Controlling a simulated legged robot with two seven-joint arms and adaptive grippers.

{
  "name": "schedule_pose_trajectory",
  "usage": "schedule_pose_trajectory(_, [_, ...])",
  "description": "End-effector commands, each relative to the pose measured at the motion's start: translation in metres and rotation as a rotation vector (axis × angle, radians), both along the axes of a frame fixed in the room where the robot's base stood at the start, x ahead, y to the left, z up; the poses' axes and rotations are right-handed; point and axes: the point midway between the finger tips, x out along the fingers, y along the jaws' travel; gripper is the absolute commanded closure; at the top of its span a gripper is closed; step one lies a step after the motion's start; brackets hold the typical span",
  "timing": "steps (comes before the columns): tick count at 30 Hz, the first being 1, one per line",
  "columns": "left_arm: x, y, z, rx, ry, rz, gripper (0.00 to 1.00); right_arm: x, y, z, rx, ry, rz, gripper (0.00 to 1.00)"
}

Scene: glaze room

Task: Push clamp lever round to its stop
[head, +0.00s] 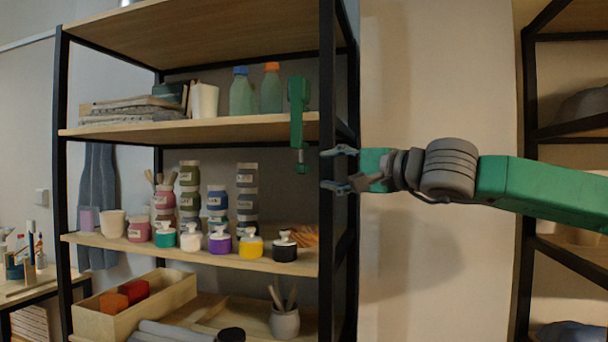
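A green clamp (297,112) stands upright at the right end of the upper shelf board, reaching above and below its front edge. A thin grey rod (302,158) hangs from its lower end. I cannot clearly tell which part is its lever. My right gripper (334,169) comes in from the right and points left, just right of the rod, in front of the black shelf post. Its two fingers are spread, one above the other, with nothing visible held between them. A gap shows between the fingertips and the rod. My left gripper is out of view.
The black shelf post (326,60) stands close to the gripper. Below the clamp, several small lidded pots, including a black one (285,248), line the middle shelf (200,255). Bottles (271,92) stand left of the clamp. Bare wall lies behind my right arm.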

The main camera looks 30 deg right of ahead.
Motion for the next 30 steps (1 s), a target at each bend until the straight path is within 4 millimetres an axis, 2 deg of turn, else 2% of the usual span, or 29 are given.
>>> schedule_pose_trajectory(6, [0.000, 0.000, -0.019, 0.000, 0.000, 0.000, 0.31, 0.029, 0.004, -0.005, -0.004, 0.000, -0.003, 0.64])
schedule_pose_trajectory(15, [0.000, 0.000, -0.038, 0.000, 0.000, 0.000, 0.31, 0.061, 0.013, -0.004, -0.002, 0.001, -0.002, 0.64])
schedule_pose_trajectory(21, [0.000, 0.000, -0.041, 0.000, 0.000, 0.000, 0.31, 0.070, 0.017, -0.001, -0.001, 0.000, 0.000, 0.64])
schedule_pose_trajectory(29, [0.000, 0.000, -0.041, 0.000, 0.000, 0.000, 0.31, 0.070, 0.015, -0.001, 0.002, 0.000, 0.000, 0.64])
schedule_pose_trajectory(30, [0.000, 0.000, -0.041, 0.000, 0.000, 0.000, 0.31, 0.070, 0.015, -0.001, 0.002, 0.000, 0.000, 0.74])
